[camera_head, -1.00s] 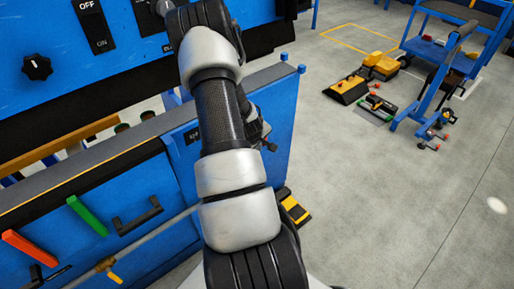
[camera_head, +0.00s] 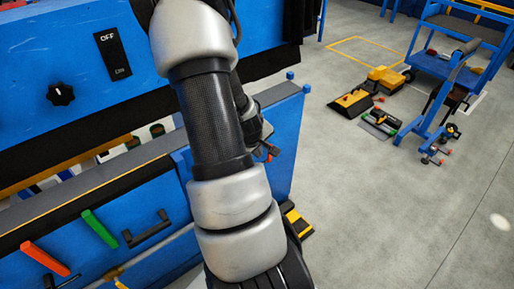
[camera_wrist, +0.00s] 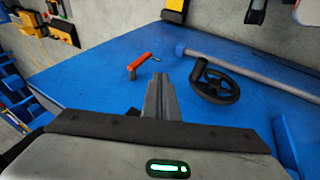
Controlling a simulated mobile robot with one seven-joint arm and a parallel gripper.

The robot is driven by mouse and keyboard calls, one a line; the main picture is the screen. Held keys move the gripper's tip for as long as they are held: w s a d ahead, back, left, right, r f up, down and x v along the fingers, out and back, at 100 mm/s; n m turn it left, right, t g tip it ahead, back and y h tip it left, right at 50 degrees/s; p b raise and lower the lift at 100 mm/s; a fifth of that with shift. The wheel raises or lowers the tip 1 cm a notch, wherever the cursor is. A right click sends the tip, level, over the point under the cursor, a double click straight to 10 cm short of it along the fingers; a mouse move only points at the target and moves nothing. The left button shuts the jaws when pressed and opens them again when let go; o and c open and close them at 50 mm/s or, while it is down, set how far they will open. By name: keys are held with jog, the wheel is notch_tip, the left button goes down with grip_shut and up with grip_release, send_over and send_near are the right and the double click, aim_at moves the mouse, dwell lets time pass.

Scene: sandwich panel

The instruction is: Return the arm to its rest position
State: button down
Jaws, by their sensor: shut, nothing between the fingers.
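My arm (camera_head: 212,125) reaches up and forward across the head view, in front of the blue panel (camera_head: 40,90). My gripper is outside the head view, past the top edge or hidden by the arm. In the wrist view my gripper (camera_wrist: 161,80) shows with its two grey fingers together and nothing between them. It is over a blue surface (camera_wrist: 110,70), apart from a red-handled crank (camera_wrist: 138,66) on its left and a black handwheel (camera_wrist: 215,86) on its right.
The panel has an OFF/ON switch (camera_head: 113,54), a black knob (camera_head: 61,94), an orange handle (camera_head: 44,258) and a green handle (camera_head: 99,228). A blue cart (camera_head: 450,70) and yellow-black floor items (camera_head: 352,103) stand at the right. The grey floor (camera_head: 400,210) is largely open.

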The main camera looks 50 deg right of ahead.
jog(key=shift+s+a+r, duration=0.15)
jog(key=shift+a+r, duration=0.1)
jog(key=shift+r, duration=0.25)
jog(key=w+a+r+t+y, duration=0.1)
jog(key=w+a+r, duration=0.2)
jog(key=a+r, duration=0.65)
jog(key=w+a+r+t+y, duration=0.2)
jog(key=w+a+r, duration=0.2)
jog(key=a+r, duration=0.6)
jog(key=s+a+r+n+y, duration=0.1)
jog(key=s+a+r, duration=0.45)
jog(key=a, duration=0.35)
jog(key=s+a+r+n+y, duration=0.1)
jog(key=s+a+r, duration=0.4)
jog(key=a, duration=0.4)
notch_tip(320, 180, up, 22)
jog(key=s+p, duration=0.1)
jog(key=p, duration=2.2)
jog(key=shift+s+a, duration=0.1)
jog(key=shift+a, duration=0.05)
